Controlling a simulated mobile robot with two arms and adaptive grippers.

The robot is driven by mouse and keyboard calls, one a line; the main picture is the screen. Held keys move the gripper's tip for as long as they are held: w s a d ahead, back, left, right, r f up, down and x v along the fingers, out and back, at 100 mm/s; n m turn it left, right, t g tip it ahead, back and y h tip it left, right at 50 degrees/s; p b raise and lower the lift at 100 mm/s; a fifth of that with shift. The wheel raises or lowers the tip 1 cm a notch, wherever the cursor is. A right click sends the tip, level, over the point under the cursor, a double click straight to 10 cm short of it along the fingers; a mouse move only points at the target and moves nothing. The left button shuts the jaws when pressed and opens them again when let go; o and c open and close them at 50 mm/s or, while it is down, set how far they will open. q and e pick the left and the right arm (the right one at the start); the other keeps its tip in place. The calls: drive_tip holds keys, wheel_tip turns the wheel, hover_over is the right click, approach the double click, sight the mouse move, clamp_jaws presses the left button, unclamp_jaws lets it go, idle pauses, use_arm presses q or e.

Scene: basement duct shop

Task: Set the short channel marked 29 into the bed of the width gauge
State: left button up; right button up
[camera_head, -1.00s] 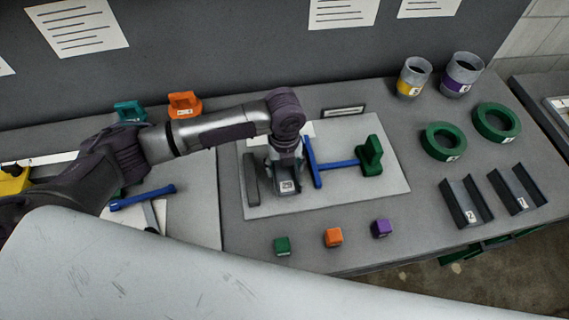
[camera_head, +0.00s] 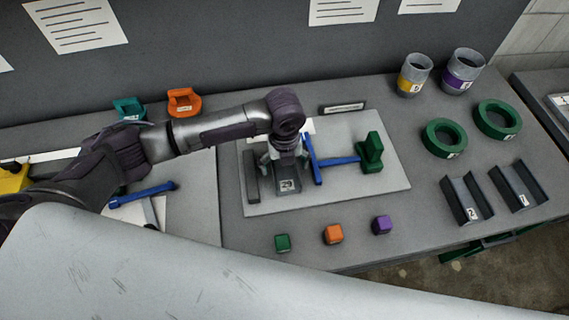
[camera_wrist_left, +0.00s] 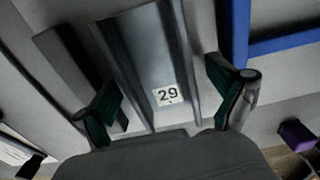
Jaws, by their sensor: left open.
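The short channel marked 29 (camera_head: 288,185) lies in the bed of the width gauge, between its dark grey fixed block (camera_head: 252,177) and the blue bar (camera_head: 314,160). In the left wrist view the channel (camera_wrist_left: 158,60) shows its label facing up. The gauge's pale base plate (camera_head: 380,190) carries a green handle (camera_head: 371,153) on a blue rod. My left gripper (camera_head: 285,158) is over the channel's far part. In the left wrist view its green-padded fingers (camera_wrist_left: 165,105) are open, one on each side of the channel, with small gaps. My right gripper is not seen.
Two other channels (camera_head: 466,200) (camera_head: 518,187) and green rings (camera_head: 444,138) lie at the right, with two cups (camera_head: 413,75) behind. Green, orange (camera_head: 333,234) and purple small blocks line the front edge. A blue-handled tool (camera_head: 142,196) lies left.

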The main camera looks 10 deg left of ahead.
sight(284, 172)
use_arm(q)
drive_tip(key=shift+r, duration=0.1)
wheel_tip(284, 172, up, 12)
idle(0.5)
idle(0.4)
